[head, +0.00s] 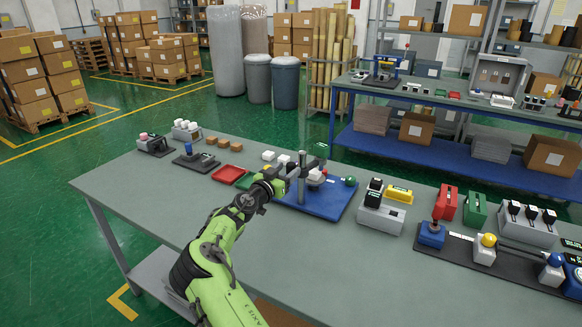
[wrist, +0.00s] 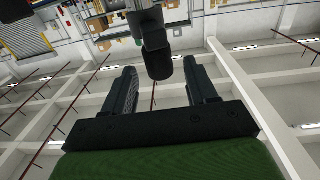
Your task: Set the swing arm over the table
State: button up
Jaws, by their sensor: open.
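A blue base plate (head: 325,205) on the grey bench carries an upright grey post (head: 302,180) and a green ball knob (head: 350,181). A dark arm (head: 314,164) shows at the top of the post; my gripper partly covers it. A small light piece with red stands on the plate right of the post. My gripper (head: 288,177) is at the post's left side, near its top. In the wrist view, my gripper (wrist: 163,90) is open, with a dark rounded bar end (wrist: 158,62) showing between its fingers. I cannot tell whether they touch it.
Red (head: 227,173) and green trays lie left of the plate. A grey switch block (head: 381,216) and a yellow block (head: 399,194) stand close on its right. More control boxes fill the bench's right side. The bench's front left is clear.

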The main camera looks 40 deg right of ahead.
aim_at(288, 169)
jog(key=x, duration=0.3)
jog(key=shift+w+d, duration=0.1)
jog(key=shift+d, duration=0.1)
grip_shut()
